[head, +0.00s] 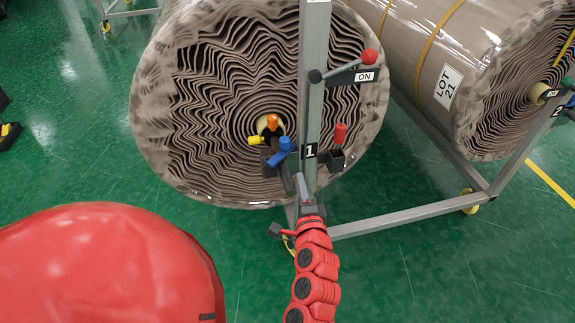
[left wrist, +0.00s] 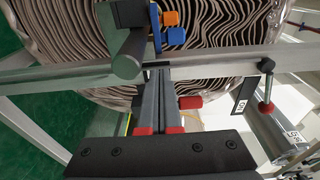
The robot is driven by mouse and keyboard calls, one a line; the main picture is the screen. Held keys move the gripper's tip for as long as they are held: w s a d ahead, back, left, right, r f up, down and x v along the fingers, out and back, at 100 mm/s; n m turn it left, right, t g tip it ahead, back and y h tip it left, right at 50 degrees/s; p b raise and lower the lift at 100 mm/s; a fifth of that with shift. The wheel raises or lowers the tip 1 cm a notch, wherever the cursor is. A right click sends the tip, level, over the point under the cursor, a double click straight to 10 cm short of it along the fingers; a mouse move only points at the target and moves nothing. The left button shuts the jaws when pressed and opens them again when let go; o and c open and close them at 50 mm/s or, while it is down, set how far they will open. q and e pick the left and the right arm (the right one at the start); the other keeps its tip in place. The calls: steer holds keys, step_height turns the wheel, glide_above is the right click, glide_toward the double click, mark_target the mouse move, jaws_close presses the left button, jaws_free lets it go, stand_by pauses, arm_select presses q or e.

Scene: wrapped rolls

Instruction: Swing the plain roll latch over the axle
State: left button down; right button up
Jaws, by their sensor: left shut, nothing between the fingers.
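The plain roll (head: 160,110), wrapped in clear film with no label, sits on the left behind an upright grey post (head: 312,90) tagged 1. At its core is the axle end (head: 271,122), with orange and yellow pieces, a blue knob (head: 283,146) and dark bracket parts. I cannot tell clearly which part is the latch. My left gripper (head: 302,182) is shut and empty, just below the blue knob and close to the post. In the left wrist view, its fingers (left wrist: 160,78) are together beside a dark round bar (left wrist: 128,62). My right gripper is not in view.
A red-ball lever (head: 369,57) marked ON and a red handle (head: 340,134) in a dark holder are on the post's right. A second roll, labelled LOT 21 (head: 447,88), stands on the right. A low grey frame rail (head: 410,215) runs rightward; green floor is clear in front.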

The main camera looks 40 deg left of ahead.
mark_target(281, 158)
arm_select(q)
steer(key=w+a, duration=0.1)
steer(key=a, duration=0.1)
steer(key=w+a+p, duration=0.1)
steer(key=w+a, duration=0.1)
steer(key=a, duration=0.1)
steer(key=shift+a+r, duration=0.15)
steer(key=shift+a, duration=0.15)
steer(key=shift+a+p, duration=0.35)
steer(key=shift+a, duration=0.15)
steer(key=shift+a, duration=0.1)
steer(key=shift+s+a, duration=0.25)
steer(key=shift+a, duration=0.2)
steer(key=shift+d, duration=0.15)
